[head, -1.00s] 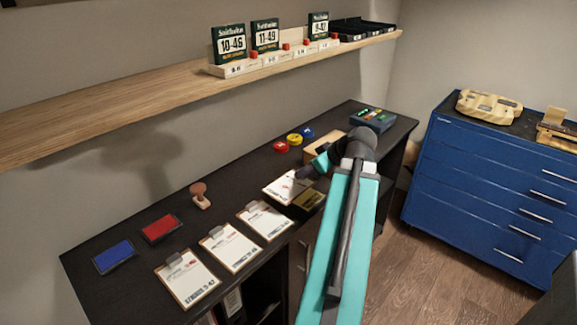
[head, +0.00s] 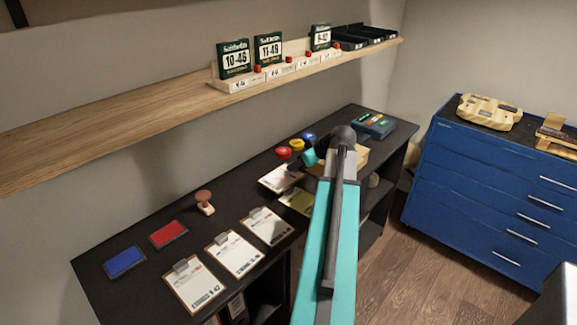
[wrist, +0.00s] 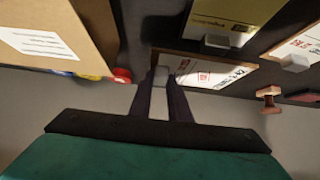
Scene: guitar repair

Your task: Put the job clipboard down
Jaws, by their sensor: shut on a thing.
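My gripper (wrist: 160,97) is shut on the clip end of the job clipboard. That clipboard (wrist: 208,72) has a white sheet with red and dark print; it also shows in the head view (head: 280,179) over the dark desk, near the wall side. Whether it touches the desktop I cannot tell. The arm partly hides my gripper in the head view. A yellow-sheeted clipboard (head: 297,202) lies on the front side of the held one, partly behind my arm. Three more white-sheeted clipboards lie in a row along the desk front: (head: 195,285), (head: 234,254), (head: 267,226).
The desk (head: 170,270) also holds a blue ink pad (head: 124,262), a red ink pad (head: 168,235), a wooden stamp (head: 204,203), coloured tape rolls (head: 296,145), a cardboard box (head: 362,157) and a blue device (head: 373,126). A shelf (head: 110,140) hangs above.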

